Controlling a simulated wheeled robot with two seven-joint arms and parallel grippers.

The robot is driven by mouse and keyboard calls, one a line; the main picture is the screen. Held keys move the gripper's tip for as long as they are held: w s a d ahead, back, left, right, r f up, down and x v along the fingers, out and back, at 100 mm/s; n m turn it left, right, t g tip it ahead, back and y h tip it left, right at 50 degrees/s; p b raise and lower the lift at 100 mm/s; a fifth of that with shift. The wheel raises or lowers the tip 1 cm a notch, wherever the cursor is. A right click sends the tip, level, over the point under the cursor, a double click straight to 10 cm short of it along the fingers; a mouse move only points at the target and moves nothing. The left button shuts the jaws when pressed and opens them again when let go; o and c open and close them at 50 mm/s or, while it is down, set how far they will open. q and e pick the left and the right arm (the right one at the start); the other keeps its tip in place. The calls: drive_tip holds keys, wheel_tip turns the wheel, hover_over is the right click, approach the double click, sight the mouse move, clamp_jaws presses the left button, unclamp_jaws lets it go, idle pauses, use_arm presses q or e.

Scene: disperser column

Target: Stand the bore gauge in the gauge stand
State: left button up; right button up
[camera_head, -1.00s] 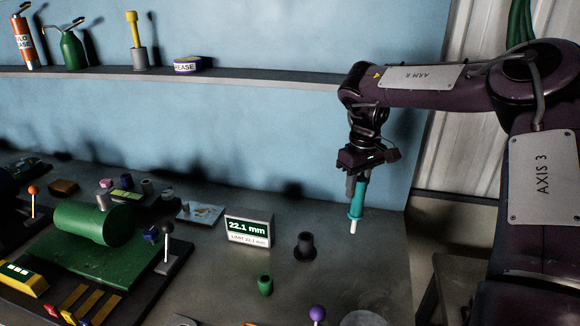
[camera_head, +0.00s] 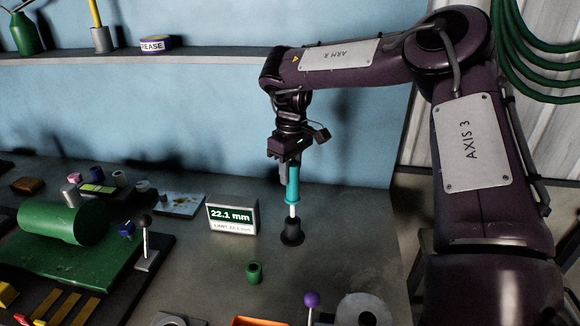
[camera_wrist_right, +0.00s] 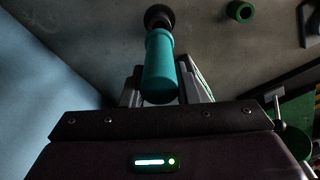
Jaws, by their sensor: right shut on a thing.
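The bore gauge (camera_head: 292,186) has a teal body and a white lower rod, and it is upright. My right gripper (camera_head: 289,168) is shut on its upper part. The gauge stand (camera_head: 291,234) is a dark, round-based holder on the bench. The white rod's lower end meets the top of the stand; how deep it sits in the opening I cannot tell. In the right wrist view the teal gauge (camera_wrist_right: 159,72) lies between my fingers, with the dark stand (camera_wrist_right: 158,16) in line beyond it. My left gripper is not in view.
A display (camera_head: 232,214) reading 22.1 mm stands left of the stand. A green ring (camera_head: 254,272) lies in front. A purple-knobbed lever (camera_head: 311,300) is near the front edge. A green cylinder on a plate (camera_head: 62,222) is at left. Bench right of the stand is clear.

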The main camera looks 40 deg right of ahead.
sight(290, 192)
wheel_tip(290, 192, down, 4)
drive_tip(key=shift+r+b, duration=0.1)
drive_tip(key=shift+b, duration=0.75)
drive_tip(key=shift+f+b, duration=1.2)
drive_tip(key=shift+f, duration=0.2)
drive_tip(key=o, duration=1)
drive_tip(key=shift+o, duration=0.2)
wheel_tip(290, 192, up, 8)
drive_tip(key=shift+s+f+b, duration=0.1)
drive_tip(key=shift+s+b, duration=0.05)
drive_tip(key=shift+b, duration=0.4)
